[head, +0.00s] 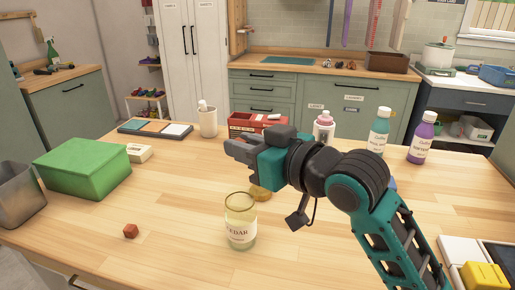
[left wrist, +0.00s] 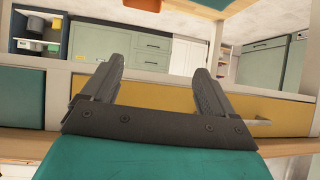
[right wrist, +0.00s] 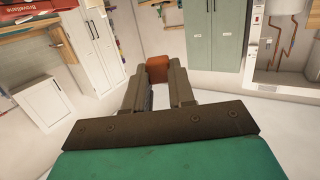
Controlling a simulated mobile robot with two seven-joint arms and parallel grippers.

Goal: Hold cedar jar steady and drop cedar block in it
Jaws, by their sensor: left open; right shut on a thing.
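The clear glass cedar jar (head: 241,229) stands upright and open on the wooden table, its label facing me. A round wooden lid (head: 261,194) lies just behind it, partly hidden by my arm. My right gripper (head: 233,149) is above the table, up and behind the jar. It is shut on a reddish-brown cedar block (right wrist: 157,69), seen between its fingertips in the right wrist view (right wrist: 157,80). Another small reddish-brown block (head: 131,231) lies on the table left of the jar. My left gripper (left wrist: 159,76) is open and empty in the left wrist view, away from the jar.
A green box (head: 84,166) and a grey bin (head: 15,195) stand at the left. A white cup (head: 208,121), red box (head: 250,122) and teal bottle (head: 379,132) with other bottles stand at the back. The table around the jar's left is mostly clear.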

